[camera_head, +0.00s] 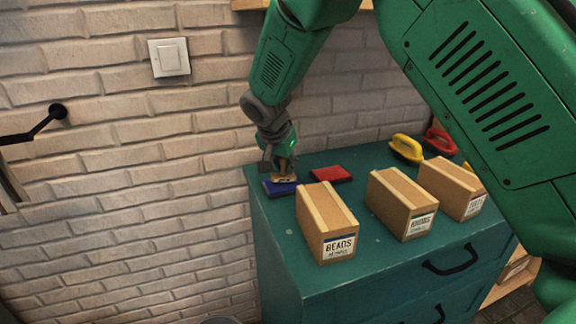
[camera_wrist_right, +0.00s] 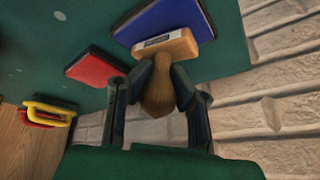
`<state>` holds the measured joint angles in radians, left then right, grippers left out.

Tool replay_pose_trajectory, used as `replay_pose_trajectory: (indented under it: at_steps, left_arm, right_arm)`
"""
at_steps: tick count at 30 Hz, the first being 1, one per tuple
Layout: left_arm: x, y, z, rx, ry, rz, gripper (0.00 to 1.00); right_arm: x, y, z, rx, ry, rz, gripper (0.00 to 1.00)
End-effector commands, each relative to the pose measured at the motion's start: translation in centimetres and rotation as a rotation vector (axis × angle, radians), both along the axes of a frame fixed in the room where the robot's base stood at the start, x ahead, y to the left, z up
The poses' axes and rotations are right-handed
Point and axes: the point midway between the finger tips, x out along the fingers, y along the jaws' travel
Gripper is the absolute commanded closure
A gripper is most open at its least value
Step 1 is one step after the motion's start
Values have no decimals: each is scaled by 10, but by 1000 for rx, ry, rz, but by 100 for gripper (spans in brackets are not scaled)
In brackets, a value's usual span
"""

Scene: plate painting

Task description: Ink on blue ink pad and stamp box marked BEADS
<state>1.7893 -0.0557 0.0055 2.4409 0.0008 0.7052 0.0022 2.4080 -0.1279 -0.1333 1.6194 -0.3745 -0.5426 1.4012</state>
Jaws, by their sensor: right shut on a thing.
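My right gripper (camera_head: 281,162) is shut on the handle of a wooden stamp (camera_head: 284,178) at the dresser's back left corner. In the right wrist view, the fingers (camera_wrist_right: 158,88) close around the stamp's rounded handle, and its block (camera_wrist_right: 178,48) has a pale labelled edge. The blue ink pad (camera_head: 275,190) is directly beneath or just beside the stamp, and it also shows in the right wrist view (camera_wrist_right: 160,20). I cannot tell whether the stamp touches it. The box marked BEADS (camera_head: 326,222) stands in front, at the dresser's front left. My left gripper is not in view.
A red ink pad (camera_head: 331,173) lies right of the blue one. Two more labelled boxes (camera_head: 402,203) (camera_head: 451,187) stand right of the BEADS box. Yellow (camera_head: 407,148) and red (camera_head: 440,141) handled objects lie behind them. A brick wall (camera_head: 120,160) borders the green dresser (camera_head: 275,240).

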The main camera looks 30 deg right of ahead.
Motion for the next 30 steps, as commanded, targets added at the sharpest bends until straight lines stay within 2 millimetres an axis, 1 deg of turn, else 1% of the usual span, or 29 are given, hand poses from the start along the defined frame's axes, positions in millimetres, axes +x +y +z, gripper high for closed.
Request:
replay_pose_trajectory:
  at_steps: [3, 14, 25, 30]
  left_arm:
    - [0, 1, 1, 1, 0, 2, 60]
    - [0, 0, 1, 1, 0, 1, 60]
    - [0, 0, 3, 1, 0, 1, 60]
    - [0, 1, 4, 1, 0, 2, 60]
  right_arm:
    - [0, 1, 0, -1, -1, 1, 100]
    - [0, -11, -4, 12, -1, -1, 100]
    - [0, -1, -1, 0, -1, 0, 100]
    - [0, -3, -2, 3, -1, 1, 100]
